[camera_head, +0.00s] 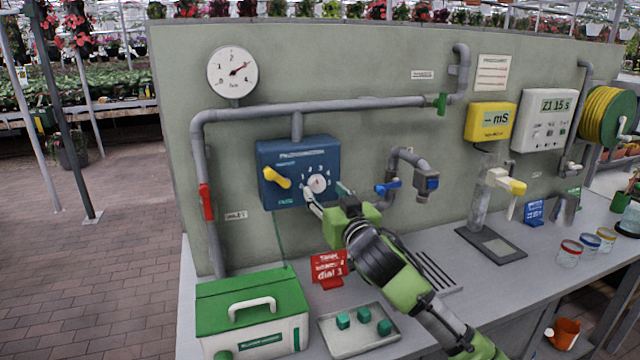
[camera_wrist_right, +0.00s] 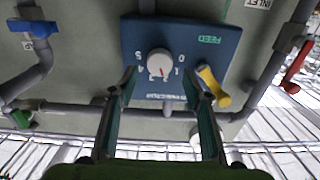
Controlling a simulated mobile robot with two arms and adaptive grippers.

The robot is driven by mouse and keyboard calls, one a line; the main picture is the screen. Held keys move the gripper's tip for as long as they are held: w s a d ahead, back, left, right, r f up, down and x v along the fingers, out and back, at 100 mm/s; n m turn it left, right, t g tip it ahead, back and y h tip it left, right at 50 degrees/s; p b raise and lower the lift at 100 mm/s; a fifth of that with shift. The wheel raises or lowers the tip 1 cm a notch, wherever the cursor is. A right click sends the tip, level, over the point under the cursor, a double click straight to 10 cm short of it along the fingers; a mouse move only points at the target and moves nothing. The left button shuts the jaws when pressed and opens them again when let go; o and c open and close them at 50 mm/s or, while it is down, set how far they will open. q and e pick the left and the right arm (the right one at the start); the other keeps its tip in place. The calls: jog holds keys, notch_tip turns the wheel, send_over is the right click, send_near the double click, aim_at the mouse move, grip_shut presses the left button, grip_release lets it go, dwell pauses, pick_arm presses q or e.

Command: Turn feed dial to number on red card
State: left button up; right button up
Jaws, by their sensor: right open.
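The blue feed box (camera_head: 300,165) is on the grey-green wall, with a white round dial (camera_head: 317,183) and a yellow lever (camera_head: 276,177). In the right wrist view, the dial (camera_wrist_right: 160,63) has a red mark pointing down towards the low numbers; the exact number is unclear. The red card (camera_head: 328,268) stands on the bench, and its bottom line seems to read "dial 3". My right gripper (camera_head: 325,191) is open in front of the dial, its fingers apart to either side. In the wrist view my right gripper (camera_wrist_right: 166,78) holds nothing. My left gripper is not in view.
A green-lidded box (camera_head: 250,305) and a tray (camera_head: 330,343) with green cubes sit at the bench front. A red-handled pipe (camera_head: 206,200) is left of the feed box, a blue-handled tap (camera_head: 388,187) right. A pressure gauge (camera_head: 232,72) is above.

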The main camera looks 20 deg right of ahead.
aim_at(319, 184)
jog(key=w, duration=0.3)
jog(key=shift+w+p, duration=0.3)
jog(key=shift+w, duration=0.15)
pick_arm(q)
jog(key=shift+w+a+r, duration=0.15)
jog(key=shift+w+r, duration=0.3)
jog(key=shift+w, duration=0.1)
pick_arm(e)
jog(key=c, duration=1.1)
